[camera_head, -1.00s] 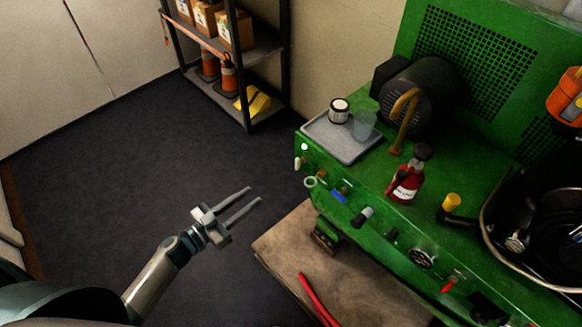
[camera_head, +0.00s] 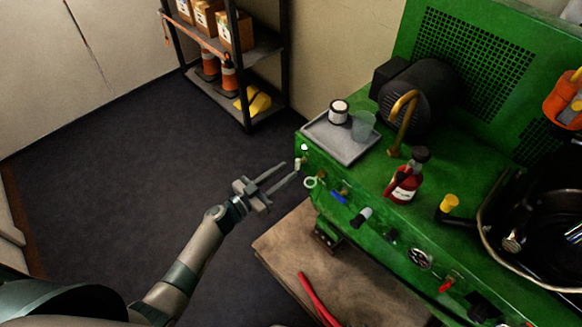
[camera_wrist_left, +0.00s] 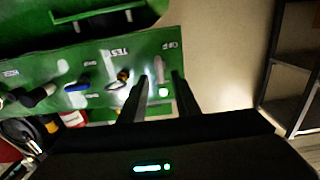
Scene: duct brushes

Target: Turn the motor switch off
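My left gripper (camera_head: 291,170) is open, its two fingers apart and pointing at the left end of the green machine's front panel (camera_head: 375,236). A small pale switch lever (camera_head: 297,165) sits there beside the fingertips, below a white round light or button (camera_head: 304,147). In the left wrist view the pale lever (camera_wrist_left: 158,68) shows between the fingertips (camera_wrist_left: 160,77), with no clear contact. My right gripper is not in view.
A pale ring (camera_head: 310,183), a blue handle (camera_head: 339,197) and a grey knob (camera_head: 361,217) line the panel to the right. A grey tray (camera_head: 342,151) sits above. A wooden bench top (camera_head: 285,246) lies below. Open floor is at left.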

